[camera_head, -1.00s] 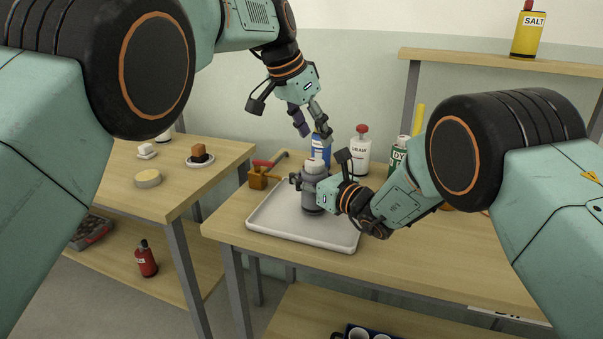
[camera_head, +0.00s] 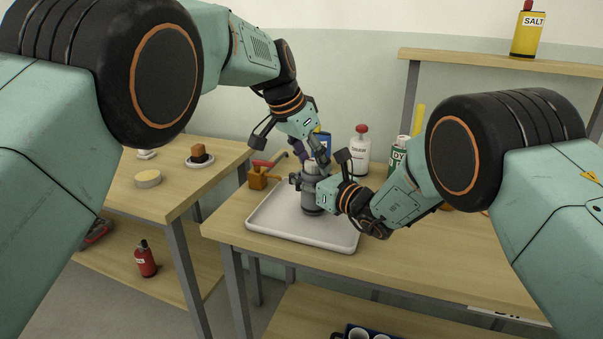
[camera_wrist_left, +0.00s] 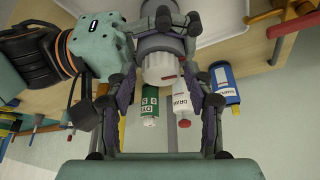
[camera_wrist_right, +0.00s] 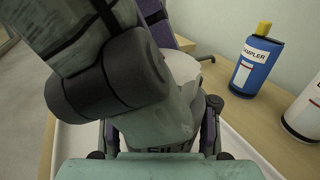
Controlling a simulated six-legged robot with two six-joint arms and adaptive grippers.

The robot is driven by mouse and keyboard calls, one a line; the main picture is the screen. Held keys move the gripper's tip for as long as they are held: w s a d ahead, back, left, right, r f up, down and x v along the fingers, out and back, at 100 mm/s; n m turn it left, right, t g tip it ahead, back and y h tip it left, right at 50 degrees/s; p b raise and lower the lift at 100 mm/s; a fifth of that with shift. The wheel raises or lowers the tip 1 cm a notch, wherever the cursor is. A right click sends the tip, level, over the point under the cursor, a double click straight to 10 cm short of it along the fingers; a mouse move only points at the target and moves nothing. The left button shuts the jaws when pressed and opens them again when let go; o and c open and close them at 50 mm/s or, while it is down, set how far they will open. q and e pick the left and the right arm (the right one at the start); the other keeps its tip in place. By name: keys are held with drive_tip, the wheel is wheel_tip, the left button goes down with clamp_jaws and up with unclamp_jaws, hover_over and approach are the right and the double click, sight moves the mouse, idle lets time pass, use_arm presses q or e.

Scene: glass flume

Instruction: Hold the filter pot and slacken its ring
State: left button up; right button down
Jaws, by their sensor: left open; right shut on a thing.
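The grey filter pot (camera_head: 312,203) stands upright on the pale tray (camera_head: 285,238). My right gripper (camera_head: 316,187) is shut on the pot's upper body from the right. My left gripper (camera_head: 312,163) is open just above the pot's top, its fingers pointing down. In the left wrist view, the pot's pale round top (camera_wrist_left: 160,68) lies between the spread fingers, with a grey ring band (camera_wrist_left: 160,44) behind it. I cannot tell whether the fingers touch. In the right wrist view, my left arm's dark parts cover much of the pot, and part of its lettering (camera_wrist_right: 172,149) shows.
A blue sampler bottle (camera_wrist_right: 256,62), a white bottle (camera_head: 360,152) and a green-and-white bottle (camera_head: 398,155) stand behind the pot. The side table (camera_head: 185,190) at left holds small items.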

use_arm(q)
drive_tip(key=shift+c, duration=0.3)
drive_tip(key=c, duration=0.6)
drive_tip(key=shift+o, duration=0.3)
drive_tip(key=n, duration=0.1)
drive_tip(key=n+t+y, duration=0.1)
drive_tip(key=n, duration=0.3)
drive_tip(key=shift+s+d+y, duration=0.15)
drive_tip(key=shift+d+y, duration=0.1)
drive_tip(key=shift+y, duration=0.15)
drive_tip(key=shift+o, duration=0.4)
drive_tip(key=shift+r, duration=0.1)
drive_tip(key=shift+o, duration=0.2)
drive_tip(key=o, duration=0.5)
drive_tip(key=m, duration=0.1)
drive_tip(key=m+h, duration=0.1)
drive_tip(key=m, duration=0.1)
drive_tip(key=m+g, duration=0.1)
drive_tip(key=m, duration=0.1)
drive_tip(key=shift+w+a+h, duration=0.15)
drive_tip(key=shift+w+h, duration=0.2)
drive_tip(key=shift+h, duration=0.05)
